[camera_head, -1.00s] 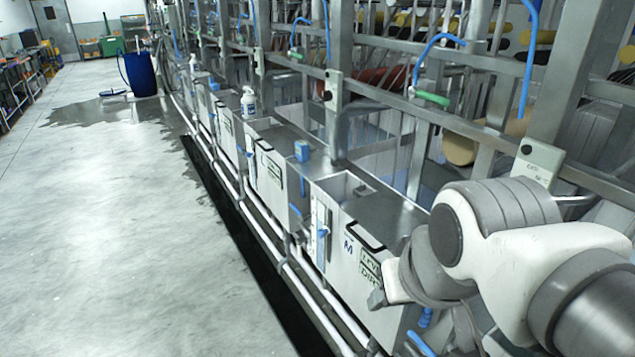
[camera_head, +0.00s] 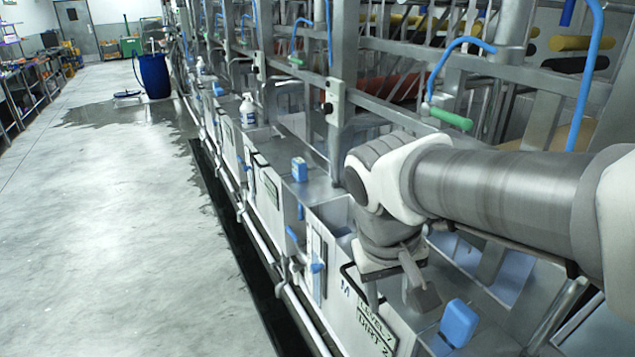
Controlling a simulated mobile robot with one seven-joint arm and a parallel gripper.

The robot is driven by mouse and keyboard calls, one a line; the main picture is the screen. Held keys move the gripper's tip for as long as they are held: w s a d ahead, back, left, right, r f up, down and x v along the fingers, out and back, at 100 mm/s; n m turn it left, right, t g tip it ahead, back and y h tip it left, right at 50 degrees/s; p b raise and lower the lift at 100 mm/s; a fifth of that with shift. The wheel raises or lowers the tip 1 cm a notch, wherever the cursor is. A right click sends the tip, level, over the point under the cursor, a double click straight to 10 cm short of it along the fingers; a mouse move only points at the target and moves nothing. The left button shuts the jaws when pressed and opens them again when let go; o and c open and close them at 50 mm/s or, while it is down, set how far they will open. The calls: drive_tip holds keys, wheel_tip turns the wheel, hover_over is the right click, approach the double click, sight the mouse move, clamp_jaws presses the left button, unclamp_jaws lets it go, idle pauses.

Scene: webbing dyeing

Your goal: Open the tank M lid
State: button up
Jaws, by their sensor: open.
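Tank M (camera_head: 335,310) is a pale metal box in the row along the machine, with a blue M on its front face. A dark loop handle (camera_head: 352,281) sits at its upper front edge. My gripper (camera_head: 398,296) hangs pointing down over the top of tank M, just behind and right of the handle. Its fingers are apart and nothing shows between them. My wrist and gripper cover most of the lid. I cannot tell whether the fingers touch the handle or lid. The lid does not look raised.
A blue box-shaped part (camera_head: 459,323) stands right of the gripper, and another blue one (camera_head: 299,169) stands left of tank M. A white bottle (camera_head: 248,110) is farther along. Metal posts and rails rise behind. The floor (camera_head: 130,240) at left is clear, with a blue barrel (camera_head: 154,76) beyond.

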drive_tip(key=w+a+f+g+h+b, duration=0.2)
drive_tip(key=w+f+h, duration=0.2)
drive_tip(key=w+f, duration=0.2)
drive_tip(key=n+t+h+b, duration=0.35)
drive_tip(key=t+h, duration=0.25)
drive_tip(key=h, duration=0.2)
approach(353, 287)
drive_tip(key=shift+n, duration=0.25)
drive_tip(key=p+x, duration=0.2)
drive_tip(key=x, duration=0.8)
drive_tip(key=shift+w+d+f, duration=0.1)
drive_tip(key=shift+w+d, duration=0.1)
drive_tip(key=shift+d, duration=0.15)
clamp_jaws()
